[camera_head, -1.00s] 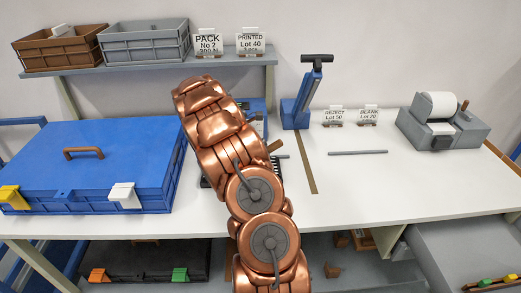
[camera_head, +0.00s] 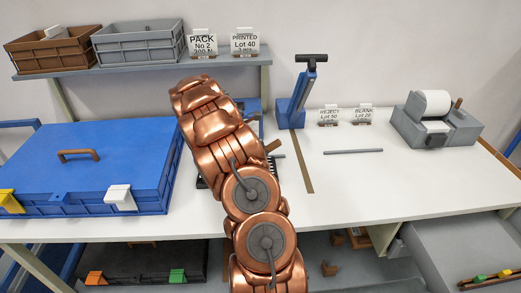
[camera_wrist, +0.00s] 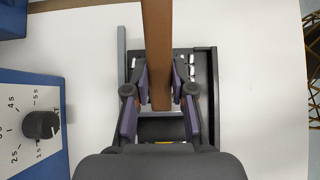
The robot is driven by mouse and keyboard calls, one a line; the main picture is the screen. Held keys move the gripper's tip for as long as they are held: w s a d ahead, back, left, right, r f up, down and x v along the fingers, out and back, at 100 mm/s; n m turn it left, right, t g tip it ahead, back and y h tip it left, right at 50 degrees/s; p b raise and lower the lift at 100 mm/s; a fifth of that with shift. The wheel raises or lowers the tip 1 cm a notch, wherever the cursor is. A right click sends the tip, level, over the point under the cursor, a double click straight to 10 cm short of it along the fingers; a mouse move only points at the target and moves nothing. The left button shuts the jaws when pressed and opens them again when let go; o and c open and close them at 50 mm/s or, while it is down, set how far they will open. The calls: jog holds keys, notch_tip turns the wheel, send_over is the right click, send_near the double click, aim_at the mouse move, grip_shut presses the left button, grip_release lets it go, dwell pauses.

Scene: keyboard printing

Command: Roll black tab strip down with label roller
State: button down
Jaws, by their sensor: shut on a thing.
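My gripper (camera_wrist: 160,88) is shut on a brown handle (camera_wrist: 157,45), which I take to be the label roller's, between its purple-padded fingers in the wrist view. The handle runs up out of the picture; its working end is hidden. Below it is a black keyboard frame (camera_wrist: 205,100) with some white keys, and a grey bar lies along its left side. In the head view my copper arm hides the gripper and most of the keyboard. A brown end (camera_head: 273,146) shows beside the arm. I cannot make out the black tab strip.
A blue box with a dial (camera_wrist: 40,124) stands left of the keyboard in the wrist view. A large blue case (camera_head: 95,165) lies on the table's left. A blue press (camera_head: 292,112), signs and a grey label printer (camera_head: 460,130) stand at the back.

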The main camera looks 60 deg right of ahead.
jog(key=shift+w+a, duration=0.55)
jog(key=shift+w, duration=0.2)
jog(key=shift+w+a, duration=0.55)
jog(key=shift+w, duration=0.15)
dwell(0.8)
notch_tip(320, 180, up, 8)
jog(key=p, duration=0.4)
jog(key=shift+p, duration=0.3)
dwell(0.4)
